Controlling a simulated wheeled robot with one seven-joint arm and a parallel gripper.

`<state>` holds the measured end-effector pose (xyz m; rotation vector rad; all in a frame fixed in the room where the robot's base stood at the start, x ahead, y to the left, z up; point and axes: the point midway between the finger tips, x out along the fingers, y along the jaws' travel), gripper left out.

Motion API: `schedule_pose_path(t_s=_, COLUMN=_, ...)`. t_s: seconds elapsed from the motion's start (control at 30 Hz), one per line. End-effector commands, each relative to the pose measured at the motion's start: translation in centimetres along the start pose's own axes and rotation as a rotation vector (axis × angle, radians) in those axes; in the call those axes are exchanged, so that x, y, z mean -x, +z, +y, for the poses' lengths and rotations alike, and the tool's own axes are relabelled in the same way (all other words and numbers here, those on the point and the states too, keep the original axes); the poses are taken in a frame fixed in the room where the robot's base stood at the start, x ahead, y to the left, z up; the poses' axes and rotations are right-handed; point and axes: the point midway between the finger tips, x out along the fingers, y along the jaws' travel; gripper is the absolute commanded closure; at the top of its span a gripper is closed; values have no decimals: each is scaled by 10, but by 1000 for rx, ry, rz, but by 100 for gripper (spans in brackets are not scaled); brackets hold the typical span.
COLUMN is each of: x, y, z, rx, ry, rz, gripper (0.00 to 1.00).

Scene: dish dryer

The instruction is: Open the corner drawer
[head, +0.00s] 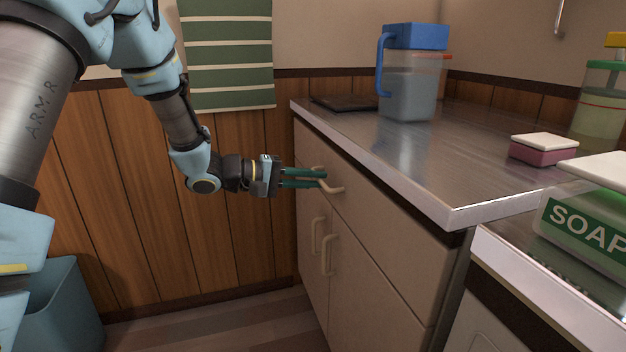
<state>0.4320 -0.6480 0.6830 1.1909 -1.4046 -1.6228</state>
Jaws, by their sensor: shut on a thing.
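The corner drawer (385,213) is the beige front just below the metal countertop, and it looks flush with the cabinet. Its pale bar handle (336,190) sticks out near the front's left part. My gripper (322,179) reaches in from the left with its two dark green fingers level, one above the other. The fingertips are at the handle and shut on it. The fingers hide part of the handle.
Cabinet doors with two upright handles (327,254) are below the drawer. On the countertop (400,160) stand a blue-lidded pitcher (410,90), a dark flat board (343,102) and a pink-and-white sponge (543,150). A soap box (585,228) is at right. A blue bin (62,300) stands at lower left.

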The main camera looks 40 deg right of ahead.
Motion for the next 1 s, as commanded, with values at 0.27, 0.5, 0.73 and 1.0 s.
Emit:
schedule_pose_path(t_s=0.27, x=0, y=0, z=0, rx=0, ry=0, rz=0, gripper=100)
schedule_pose_path(t_s=0.5, x=0, y=0, z=0, rx=0, ry=0, rz=0, gripper=100)
schedule_pose_path(t_s=0.73, x=0, y=0, z=0, rx=0, ry=0, rz=0, gripper=100)
schedule_pose_path(t_s=1.0, x=0, y=0, z=0, rx=0, ry=0, rz=0, gripper=100)
